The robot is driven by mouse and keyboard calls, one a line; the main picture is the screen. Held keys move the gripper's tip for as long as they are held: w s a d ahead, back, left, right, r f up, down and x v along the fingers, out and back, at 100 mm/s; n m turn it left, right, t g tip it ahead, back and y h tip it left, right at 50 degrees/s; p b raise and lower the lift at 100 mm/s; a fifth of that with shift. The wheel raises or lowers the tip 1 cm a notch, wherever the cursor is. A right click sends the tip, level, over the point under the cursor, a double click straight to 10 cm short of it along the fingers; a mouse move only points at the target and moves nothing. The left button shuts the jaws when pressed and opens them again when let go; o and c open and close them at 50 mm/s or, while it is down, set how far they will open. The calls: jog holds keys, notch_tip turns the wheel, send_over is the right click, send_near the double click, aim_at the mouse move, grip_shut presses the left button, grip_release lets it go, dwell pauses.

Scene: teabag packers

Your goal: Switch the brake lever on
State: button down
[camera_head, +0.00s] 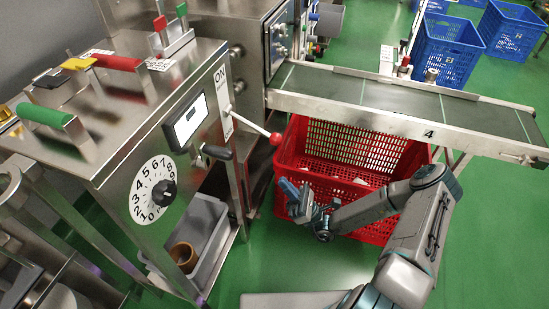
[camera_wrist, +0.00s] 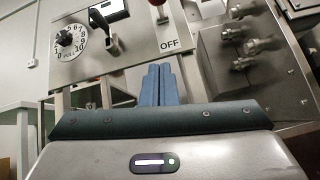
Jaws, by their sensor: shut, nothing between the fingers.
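A lever with a red ball (camera_head: 275,138) sticks out from a white plate (camera_head: 222,100) on the steel cabinet's front. The plate reads ON at its top; its OFF end (camera_wrist: 169,43) shows in the wrist view. The rod slopes down and away from the plate. A second lever with a black handle (camera_head: 217,153) is left of it. I cannot read a brake label on either. My gripper (camera_head: 290,189) is low in front of the cabinet, apart from both levers. Its blue fingers (camera_wrist: 158,85) are together and empty, below the OFF label in the wrist view.
A red crate (camera_head: 345,190) stands behind and beside my arm, under the conveyor (camera_head: 390,100). The cabinet front carries a dial (camera_head: 155,193) and a display (camera_head: 187,121). A grey bin (camera_head: 205,225) sits beneath.

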dwell(0.3)
jog(key=b, duration=0.1)
send_near(260, 129)
jog(key=shift+w+a+r, duration=0.2)
jog(key=shift+a+r, duration=0.05)
jog(key=shift+a, duration=0.4)
jog(key=shift+w+a+r, duration=0.2)
jog(key=shift+a+r, duration=0.05)
jog(key=shift+a, duration=0.4)
